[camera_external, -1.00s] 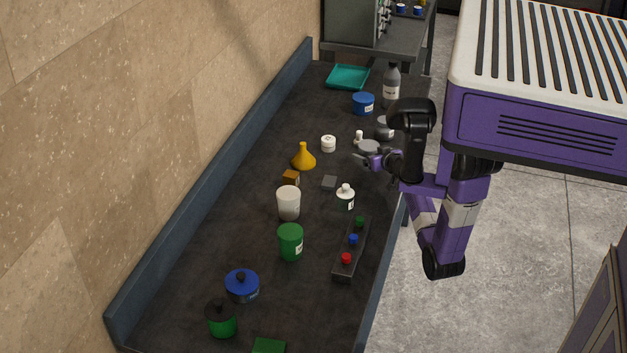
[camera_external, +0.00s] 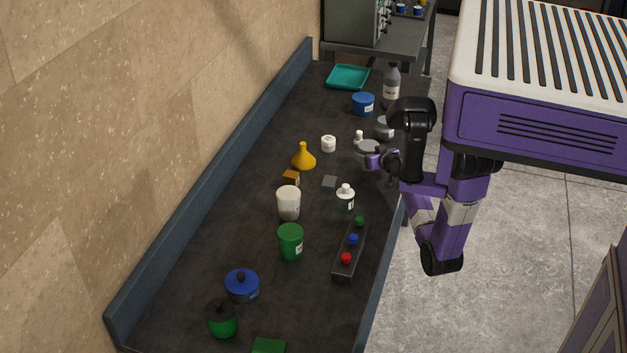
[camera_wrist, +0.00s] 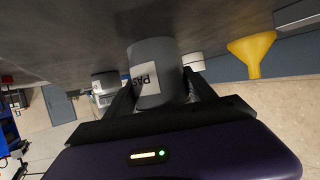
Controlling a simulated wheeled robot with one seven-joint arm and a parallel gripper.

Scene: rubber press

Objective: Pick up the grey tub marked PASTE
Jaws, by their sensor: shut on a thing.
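The grey tub (camera_wrist: 152,62) sits between the two dark fingers of my gripper (camera_wrist: 160,90) in the wrist view, with part of its white label reading "PAS" showing. My gripper is shut on this tub. In the external view the tub (camera_external: 368,148) is at the right side of the bench, and my gripper (camera_external: 374,160) covers part of its near side. I cannot tell whether the tub's base touches the bench top.
A second grey container (camera_external: 384,130) stands just behind, beside a small white bottle (camera_external: 359,136). A white jar (camera_external: 328,144) and a yellow funnel (camera_external: 303,157) are to the left. A white bottle (camera_external: 345,197) and a button box (camera_external: 349,249) are nearer.

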